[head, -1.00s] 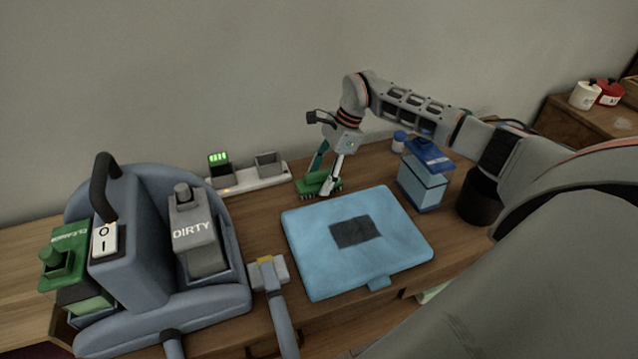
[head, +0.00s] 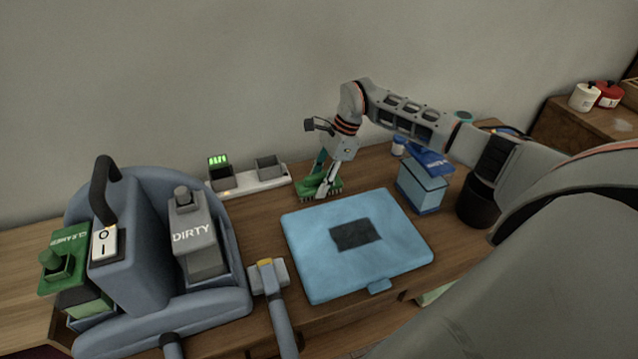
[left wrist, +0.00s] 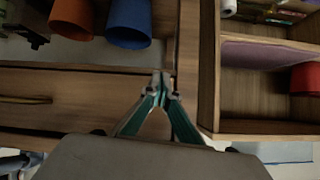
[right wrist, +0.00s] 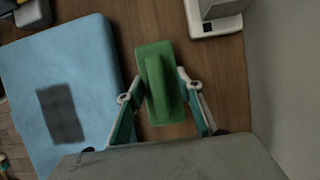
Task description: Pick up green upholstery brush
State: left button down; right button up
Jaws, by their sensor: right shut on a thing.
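The green upholstery brush (head: 308,188) is on the wooden tabletop, behind the light blue flat case. My right gripper (head: 326,186) comes down over it from above and is shut on it. In the right wrist view the brush (right wrist: 157,95) shows as a green block with a raised ridge, between the two fingers of my right gripper (right wrist: 155,88). The brush still looks to be at table height. My left gripper (left wrist: 161,78) shows only in the left wrist view, with its fingertips together and nothing between them.
The light blue case (head: 400,252) with a dark patch lies just in front. A charger strip (head: 252,182) is to the left. A blue box (head: 421,190) stands to the right. A large blue-grey cleaning machine (head: 140,270) fills the left side. The wall is close behind.

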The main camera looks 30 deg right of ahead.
aim_at(318, 174)
notch_tip(318, 174, up, 20)
jog(key=shift+p, duration=0.4)
jog(key=shift+f, duration=0.15)
jog(key=o, duration=0.5)
jog(key=c, duration=0.3)
jog(key=shift+a, duration=0.15)
